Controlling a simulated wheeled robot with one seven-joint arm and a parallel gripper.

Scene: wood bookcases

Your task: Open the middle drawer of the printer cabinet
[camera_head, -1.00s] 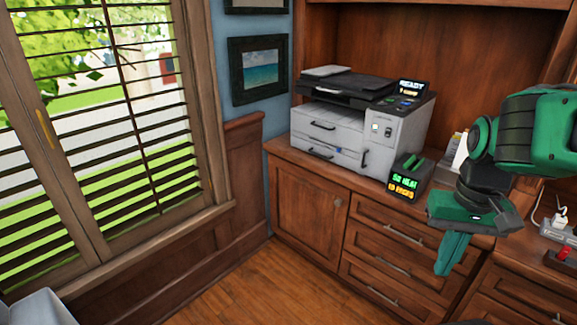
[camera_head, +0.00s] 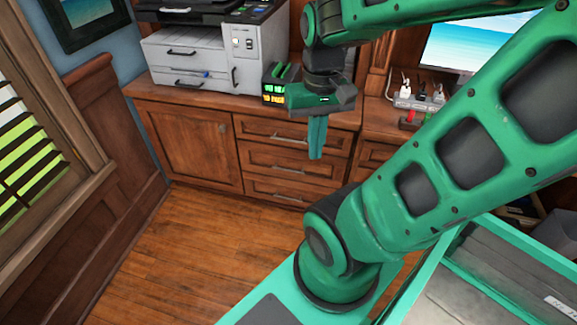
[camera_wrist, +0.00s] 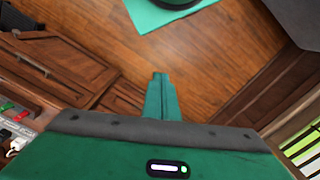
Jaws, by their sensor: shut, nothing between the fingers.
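The printer cabinet (camera_head: 186,145) is brown wood under the white printer (camera_head: 205,58). It has a door on the left and a stack of three drawers on the right, all closed. The middle drawer (camera_head: 268,163) has a horizontal metal bar handle (camera_head: 289,170). My gripper (camera_head: 316,157) points down in front of the drawers, at their right side in the head view. Its fingers are shut and empty. In the wrist view the shut fingers (camera_wrist: 159,76) point over the wood floor, with drawer fronts at the left.
Power strips with plugs (camera_head: 418,98) lie on the desk to the right. The wood floor (camera_head: 205,235) before the cabinet is clear. A paneled wall (camera_head: 105,130) bounds the left.

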